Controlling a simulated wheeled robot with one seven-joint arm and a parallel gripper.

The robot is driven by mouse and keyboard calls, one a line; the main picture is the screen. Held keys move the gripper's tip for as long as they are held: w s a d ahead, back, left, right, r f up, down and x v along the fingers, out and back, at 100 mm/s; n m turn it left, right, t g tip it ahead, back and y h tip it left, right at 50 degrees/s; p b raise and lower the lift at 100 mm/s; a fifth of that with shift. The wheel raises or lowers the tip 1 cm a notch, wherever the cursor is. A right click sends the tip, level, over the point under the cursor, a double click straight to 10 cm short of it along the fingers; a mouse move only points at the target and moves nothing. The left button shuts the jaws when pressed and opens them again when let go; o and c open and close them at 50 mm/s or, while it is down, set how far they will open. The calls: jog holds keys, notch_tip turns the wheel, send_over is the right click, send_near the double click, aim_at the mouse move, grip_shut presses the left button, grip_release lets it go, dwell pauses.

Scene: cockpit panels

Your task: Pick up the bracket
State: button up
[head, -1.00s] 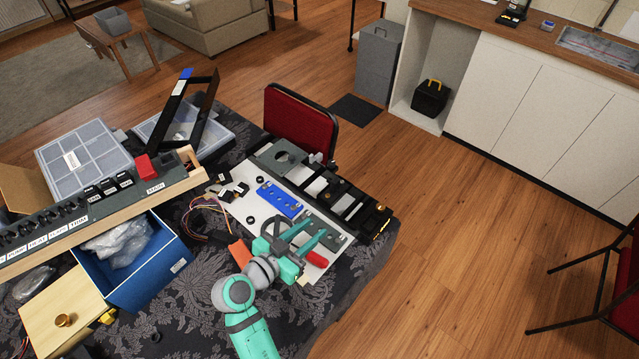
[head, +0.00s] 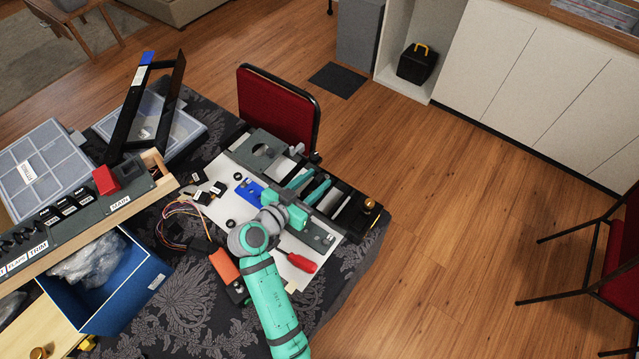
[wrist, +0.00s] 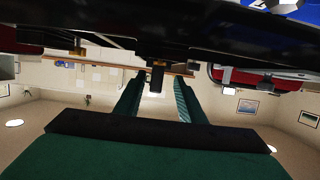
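A long black slotted frame with brass-coloured knobs, which looks like the bracket (head: 345,206), lies along the right edge of the table. I cannot be certain that it is the bracket. My gripper (head: 312,184) is at its left side, with teal fingers spread apart and pointing toward it. In the wrist view my gripper (wrist: 156,92) is open, and a small dark block (wrist: 158,76) shows between the fingertips. A dark body fills the top of that view. I cannot tell whether the fingers touch anything.
A blue plate (head: 249,192), a grey plate with a hole (head: 250,156) and a red-handled screwdriver (head: 302,263) lie close by. A red chair (head: 275,108) stands at the table's far edge. A blue box (head: 130,290) is at left.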

aim_at(327, 176)
jog(key=x, duration=0.5)
jog(key=shift+w+d, duration=0.1)
jog(key=shift+d, duration=0.3)
jog(key=shift+c, duration=0.6)
grip_shut()
